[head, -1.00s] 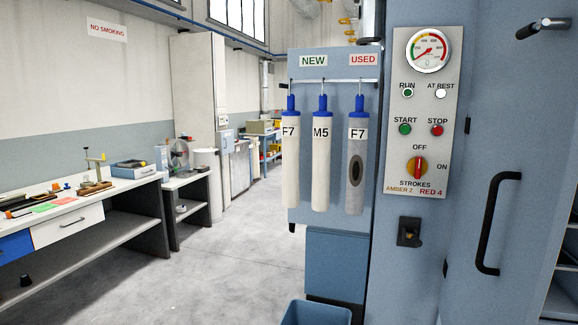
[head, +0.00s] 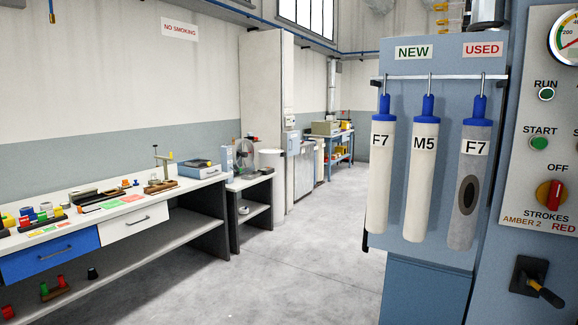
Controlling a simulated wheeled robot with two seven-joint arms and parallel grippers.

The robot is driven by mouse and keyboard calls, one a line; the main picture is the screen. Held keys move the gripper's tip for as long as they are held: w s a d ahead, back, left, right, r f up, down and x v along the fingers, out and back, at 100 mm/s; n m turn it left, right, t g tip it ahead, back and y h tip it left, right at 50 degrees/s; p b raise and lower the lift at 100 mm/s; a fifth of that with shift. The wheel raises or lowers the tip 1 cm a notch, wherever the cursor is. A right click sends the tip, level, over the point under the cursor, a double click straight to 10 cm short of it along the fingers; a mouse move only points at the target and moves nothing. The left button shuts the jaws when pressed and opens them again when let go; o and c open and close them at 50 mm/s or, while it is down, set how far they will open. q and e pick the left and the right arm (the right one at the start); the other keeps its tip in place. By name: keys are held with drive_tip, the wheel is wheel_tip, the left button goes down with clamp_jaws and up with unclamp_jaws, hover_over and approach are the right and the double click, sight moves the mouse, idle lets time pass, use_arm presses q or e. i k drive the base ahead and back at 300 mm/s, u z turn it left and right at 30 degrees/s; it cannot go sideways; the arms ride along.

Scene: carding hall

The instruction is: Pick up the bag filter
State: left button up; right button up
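Three bag filters hang by blue tops from a rail (head: 445,77) on a blue panel at the right of the head view. A white one marked F7 (head: 380,190) is on the left and a white one marked M5 (head: 421,190) is in the middle, both under the NEW sign (head: 413,53). A grey one marked F7 (head: 466,225), with a dark oval patch, hangs on the right under the USED sign (head: 483,50). Neither of my grippers is in view.
A control panel (head: 535,190) with buttons, a red knob and a black lever is at the right edge. A long workbench (head: 165,208) with small parts and drawers runs along the left. The grey floor (head: 290,275) between is clear.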

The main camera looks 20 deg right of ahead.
sight(384, 124)
drive_tip(key=u, duration=0.2)
drive_tip(key=i, duration=1.3)
drive_tip(key=z, duration=1.25)
drive_tip(key=i, duration=0.7)
drive_tip(key=z, duration=0.75)
